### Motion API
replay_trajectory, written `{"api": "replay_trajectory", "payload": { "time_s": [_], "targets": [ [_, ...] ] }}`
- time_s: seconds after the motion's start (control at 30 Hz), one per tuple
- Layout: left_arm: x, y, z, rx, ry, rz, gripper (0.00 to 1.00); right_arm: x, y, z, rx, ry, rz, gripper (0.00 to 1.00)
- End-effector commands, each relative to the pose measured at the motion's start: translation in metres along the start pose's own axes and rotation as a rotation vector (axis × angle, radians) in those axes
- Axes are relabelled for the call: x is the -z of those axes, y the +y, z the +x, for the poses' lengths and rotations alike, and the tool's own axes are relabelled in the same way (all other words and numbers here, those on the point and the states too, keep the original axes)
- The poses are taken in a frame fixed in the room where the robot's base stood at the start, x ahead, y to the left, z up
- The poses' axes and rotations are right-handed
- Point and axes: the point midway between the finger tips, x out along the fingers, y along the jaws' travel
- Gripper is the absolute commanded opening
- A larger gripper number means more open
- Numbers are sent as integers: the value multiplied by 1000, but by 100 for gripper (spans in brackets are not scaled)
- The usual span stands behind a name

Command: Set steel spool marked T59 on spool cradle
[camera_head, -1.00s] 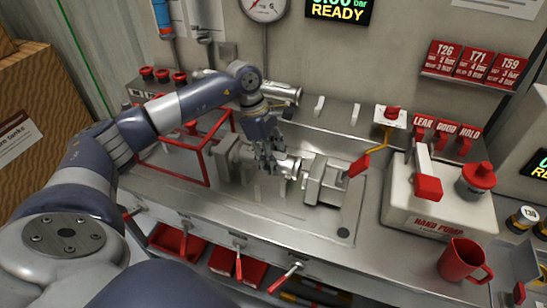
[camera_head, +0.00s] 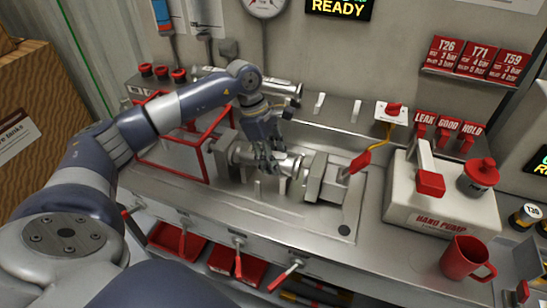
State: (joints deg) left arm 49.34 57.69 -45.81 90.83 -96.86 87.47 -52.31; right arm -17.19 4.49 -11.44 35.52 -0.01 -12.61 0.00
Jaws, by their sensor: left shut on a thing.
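A steel spool (camera_head: 286,162) lies roughly level over the metal bench, between a left block (camera_head: 222,153) and a right clamp block (camera_head: 322,178). My left gripper (camera_head: 266,166) comes down from above and is shut around the spool's middle, hiding part of it. The spool cradle appears to be the short upright posts (camera_head: 258,188) just below the spool. I cannot tell whether the spool touches them. No T59 mark is readable on the spool. My right gripper is not in view.
Another steel spool (camera_head: 283,87) lies on the back ledge behind my left wrist. A red frame guard (camera_head: 205,165) stands left of the blocks. A hand pump (camera_head: 440,205) and red mug (camera_head: 466,259) stand right. T26, T71 and T59 cards (camera_head: 479,60) sit on a wall shelf.

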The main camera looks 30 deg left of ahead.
Motion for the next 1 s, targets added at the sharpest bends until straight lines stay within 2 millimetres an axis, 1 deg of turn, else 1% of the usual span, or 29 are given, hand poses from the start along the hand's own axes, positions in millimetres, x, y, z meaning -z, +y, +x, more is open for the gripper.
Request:
{"api": "replay_trajectory", "payload": {
  "time_s": [0.2,0.6,0.63,0.73,0.77,1.0],
  "targets": [
    [2,0,5,-2,-1,0,24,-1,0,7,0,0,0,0],
    [2,0,5,-2,-1,0,24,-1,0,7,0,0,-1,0],
    [2,0,5,-2,-1,0,47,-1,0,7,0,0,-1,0],
    [2,0,5,-2,-1,0,60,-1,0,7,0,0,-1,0],
    [2,0,5,-1,-1,0,62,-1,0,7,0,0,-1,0],
    [2,0,6,0,0,0,62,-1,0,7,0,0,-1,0]
  ]
}}
